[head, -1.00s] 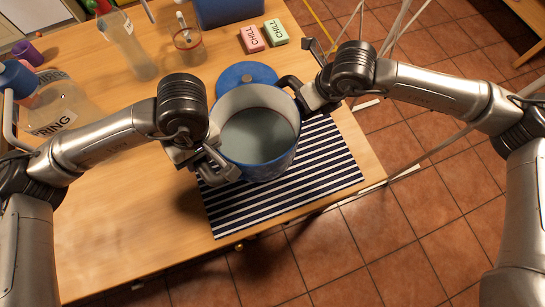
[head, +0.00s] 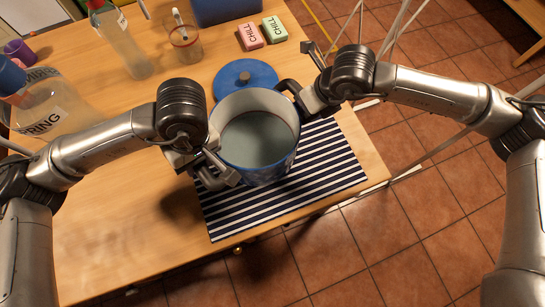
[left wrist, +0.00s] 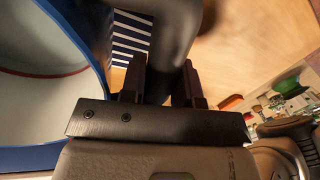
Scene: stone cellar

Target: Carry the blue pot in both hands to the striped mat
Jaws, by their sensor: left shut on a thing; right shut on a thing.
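The blue pot (head: 262,172) is upright over the back part of the striped mat (head: 312,183) in the head view. Its pale inside is open to view. I cannot tell whether its base touches the mat. My left gripper (head: 212,172) is shut on the pot's left handle. My right gripper (head: 303,98) is shut on its right handle. In the left wrist view, the pot's blue rim (left wrist: 88,45) fills the left side, and the jaws (left wrist: 160,85) close around a dark, blurred handle. Some of the mat's stripes (left wrist: 132,38) show behind it.
A blue lid (head: 245,76) lies on the table just behind the pot. Pink (head: 250,37) and green (head: 274,29) boxes, a glass jar (head: 185,45) and bottles (head: 125,45) stand further back. The table's front left is bare. Its right edge lies close to the mat.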

